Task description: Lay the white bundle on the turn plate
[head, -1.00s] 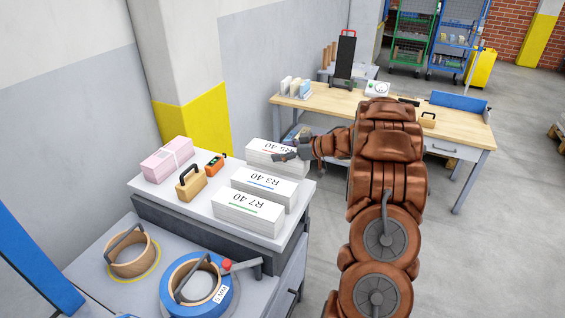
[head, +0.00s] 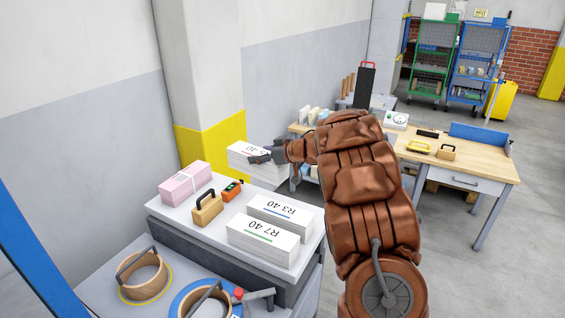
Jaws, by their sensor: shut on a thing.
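My gripper (head: 264,157) is shut on a white bundle (head: 258,172), a thick stack of sheets with printed lettering partly covered by the fingers. It is held level, just past the back edge of a pale-topped stand (head: 176,206) with a dark base. Two more white bundles lie on that stand: one marked R3 40 (head: 281,214) and one marked R7 40 (head: 263,240).
A pink bundle (head: 185,183), a wooden block with a handle (head: 206,210) and an orange device (head: 231,190) share the stand.

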